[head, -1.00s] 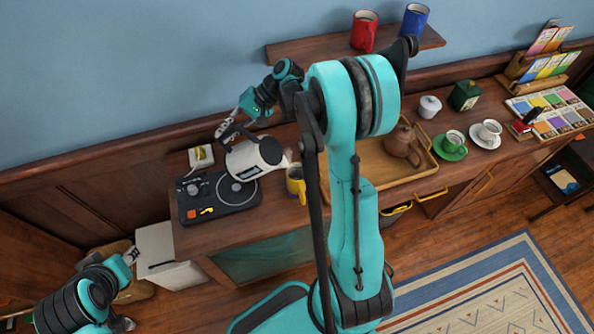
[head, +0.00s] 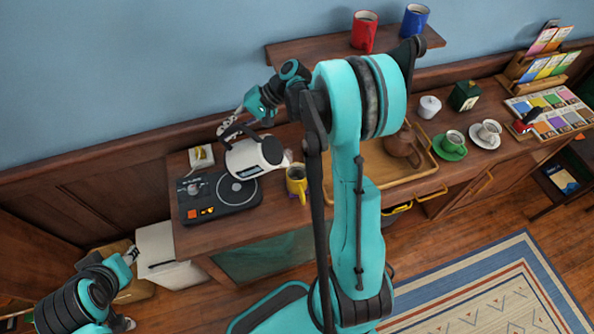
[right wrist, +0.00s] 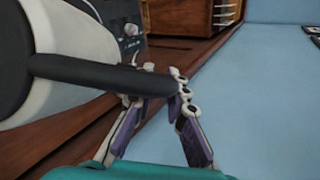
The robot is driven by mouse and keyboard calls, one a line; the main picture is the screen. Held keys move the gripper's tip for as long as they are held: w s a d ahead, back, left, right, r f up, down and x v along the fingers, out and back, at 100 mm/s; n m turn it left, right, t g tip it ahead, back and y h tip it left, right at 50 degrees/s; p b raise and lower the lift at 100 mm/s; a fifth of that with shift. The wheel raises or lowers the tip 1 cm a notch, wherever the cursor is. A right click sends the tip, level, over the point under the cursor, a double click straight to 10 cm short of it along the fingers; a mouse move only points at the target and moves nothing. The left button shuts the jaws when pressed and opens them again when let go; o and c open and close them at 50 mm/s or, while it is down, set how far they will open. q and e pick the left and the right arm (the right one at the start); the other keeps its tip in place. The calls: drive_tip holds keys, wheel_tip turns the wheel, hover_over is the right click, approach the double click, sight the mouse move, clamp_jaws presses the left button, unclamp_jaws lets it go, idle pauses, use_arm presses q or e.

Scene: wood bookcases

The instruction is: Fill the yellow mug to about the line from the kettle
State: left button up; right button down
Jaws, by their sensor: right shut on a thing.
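The white kettle (head: 246,160), with a black lid and black handle, is held above the kettle base (head: 222,192). It leans to the right, its spout towards the yellow mug (head: 297,181). The mug stands upright on the cabinet top, just right of the base; I cannot make out its line or liquid level. My right gripper (head: 229,128) is shut on the kettle's handle, behind the kettle. The right wrist view shows the black handle (right wrist: 100,74) between the fingers (right wrist: 160,90). My left gripper (head: 131,254) is low at the left, away from the cabinet; its jaws are too small to judge.
A wooden tray (head: 375,188) with a brown teapot (head: 402,147) is right of the mug, partly hidden by my right arm. Cups on green (head: 450,153) and white saucers stand farther right. Red (head: 364,31) and blue (head: 414,20) mugs are on the wall shelf.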

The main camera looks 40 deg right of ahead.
drive_tip(key=shift+s+d+r+y, duration=0.2)
drive_tip(key=shift+s+r+y, duration=0.1)
drive_tip(key=shift+r, duration=0.25)
drive_tip(key=shift+n+t+y, duration=0.4)
drive_tip(key=shift+t+y, duration=0.4)
drive_tip(key=shift+s+d+r, duration=0.5)
drive_tip(key=shift+r, duration=0.25)
drive_tip(key=shift+s+d+r, duration=0.5)
drive_tip(key=shift+r, duration=0.2)
idle(4.5)
